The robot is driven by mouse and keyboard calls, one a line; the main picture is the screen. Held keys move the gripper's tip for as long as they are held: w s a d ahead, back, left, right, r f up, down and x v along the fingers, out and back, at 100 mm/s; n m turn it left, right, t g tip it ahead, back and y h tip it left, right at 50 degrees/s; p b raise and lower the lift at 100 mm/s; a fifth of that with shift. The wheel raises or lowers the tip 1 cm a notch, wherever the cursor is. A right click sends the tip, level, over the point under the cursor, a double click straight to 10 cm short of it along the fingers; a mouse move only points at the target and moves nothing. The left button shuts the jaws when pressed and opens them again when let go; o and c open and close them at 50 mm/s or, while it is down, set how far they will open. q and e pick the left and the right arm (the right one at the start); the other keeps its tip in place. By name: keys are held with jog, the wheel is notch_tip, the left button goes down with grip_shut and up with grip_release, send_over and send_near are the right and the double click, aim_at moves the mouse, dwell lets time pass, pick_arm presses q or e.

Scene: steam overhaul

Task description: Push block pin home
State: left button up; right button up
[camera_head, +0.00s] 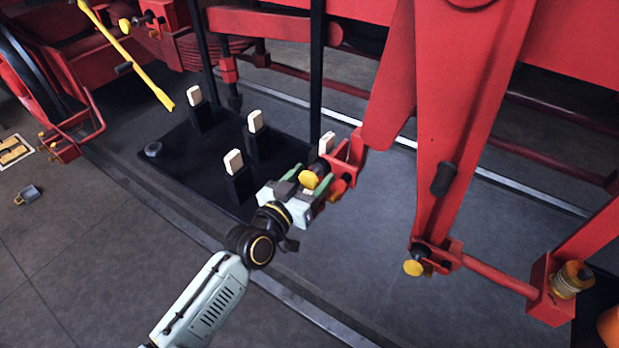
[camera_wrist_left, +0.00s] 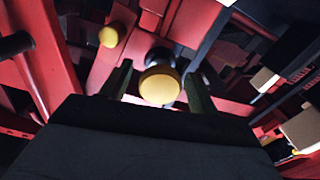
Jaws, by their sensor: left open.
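A pin with a round yellow head (camera_head: 309,180) and a dark shank sits at a red bracket (camera_head: 350,160) near the middle of the head view. My left gripper (camera_head: 304,184) is open, with its green fingers on either side of this head. In the left wrist view the yellow head (camera_wrist_left: 159,85) shows between the two open fingers (camera_wrist_left: 160,92), with a gap on each side. How deep the pin sits in its bracket is hidden. My right gripper is not in view.
Another yellow-headed pin (camera_head: 413,268) is at the foot of the red link (camera_head: 450,150). Black posts with pale tops (camera_head: 234,162) stand on a dark plate left of my gripper. A yellow bar (camera_head: 125,55) slants at upper left. Floor at lower left is mostly clear.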

pick_arm(q)
jog(key=v, duration=1.3)
jog(key=shift+a, duration=0.15)
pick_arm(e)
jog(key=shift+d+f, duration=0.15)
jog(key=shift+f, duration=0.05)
pick_arm(q)
jog(key=shift+s+f, duration=0.1)
jog(key=shift+f, duration=0.05)
jog(key=s+a+f+g+y+b, duration=0.1)
jog(key=s+a+f+g+y, duration=0.15)
jog(key=f, duration=0.85)
jog(key=s+a+f+n+g+y+b, duration=0.15)
jog(key=a+f, duration=0.25)
jog(key=f, duration=0.7)
jog(key=s+a+f+g+y+b, duration=0.2)
jog(key=s+a+f, duration=0.1)
jog(key=f, duration=0.8)
jog(key=s+a+f+g+y+b, duration=0.1)
jog(key=s+a+f+g, duration=0.2)
jog(key=s+f, duration=0.8)
jog(key=s+a+f+g+y+b, duration=0.2)
jog(key=s+a+f+g, duration=0.2)
jog(key=s+f, duration=0.7)
jog(key=s+g, duration=0.1)
jog(key=s, duration=0.7)
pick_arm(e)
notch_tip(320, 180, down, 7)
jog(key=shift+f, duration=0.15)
